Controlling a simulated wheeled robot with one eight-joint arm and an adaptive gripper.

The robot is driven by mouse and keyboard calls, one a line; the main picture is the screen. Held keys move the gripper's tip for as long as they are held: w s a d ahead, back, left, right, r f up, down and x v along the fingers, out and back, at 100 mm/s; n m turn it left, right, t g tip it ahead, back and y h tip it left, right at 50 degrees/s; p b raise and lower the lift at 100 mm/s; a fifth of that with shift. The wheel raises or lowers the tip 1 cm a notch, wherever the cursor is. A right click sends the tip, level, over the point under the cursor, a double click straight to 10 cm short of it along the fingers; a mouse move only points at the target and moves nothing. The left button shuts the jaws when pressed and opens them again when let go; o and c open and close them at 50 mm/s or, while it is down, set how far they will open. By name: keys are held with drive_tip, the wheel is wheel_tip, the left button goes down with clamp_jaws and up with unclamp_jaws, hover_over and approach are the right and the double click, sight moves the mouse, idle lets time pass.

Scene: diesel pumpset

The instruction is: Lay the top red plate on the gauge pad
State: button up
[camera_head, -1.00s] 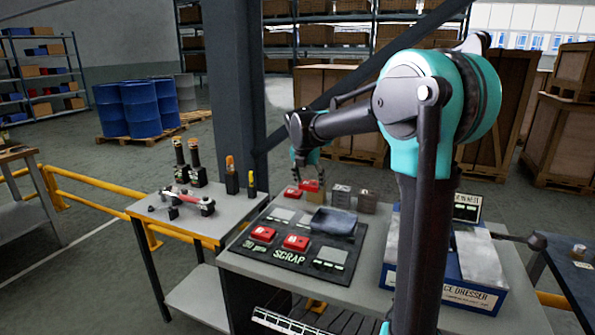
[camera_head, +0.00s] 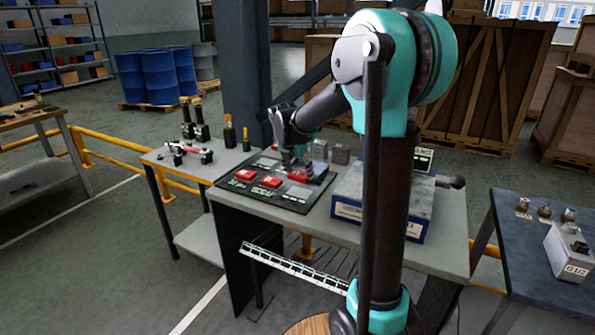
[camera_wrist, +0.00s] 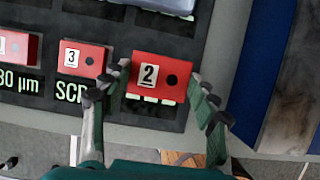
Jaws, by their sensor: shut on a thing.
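My gripper (camera_wrist: 157,95) is shut on a red plate marked 2 (camera_wrist: 149,72). Its fingers stand on the plate's left and right sides. In the head view my gripper (camera_head: 298,167) and the held red plate (camera_head: 298,176) are over the right front of the black mat (camera_head: 232,188). Pale green marks of a pad (camera_wrist: 166,101) show under the plate's front edge. I cannot tell whether the plate touches the pad, nor read the pad's label. A red plate marked 3 (camera_wrist: 85,57) lies left, by the SCRAP lettering. Another red plate (camera_wrist: 20,48) lies further left.
A blue-grey object (camera_wrist: 165,4) lies behind the held plate. Grey blocks (camera_head: 340,153) stand at the back of the bench. The blue-and-grey dresser box (camera_head: 375,200) stands close on the right. A side table (camera_head: 205,158) with tools is on the left.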

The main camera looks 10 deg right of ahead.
sight(299, 193)
drive_tip(key=shift+f, duration=0.15)
drive_tip(key=shift+f, duration=2.15)
drive_tip(key=shift+f, duration=0.65)
drive_tip(key=o, duration=1.6)
drive_tip(key=v, duration=1.2)
drive_tip(key=shift+w, duration=0.1)
drive_tip(key=shift+r, duration=0.1)
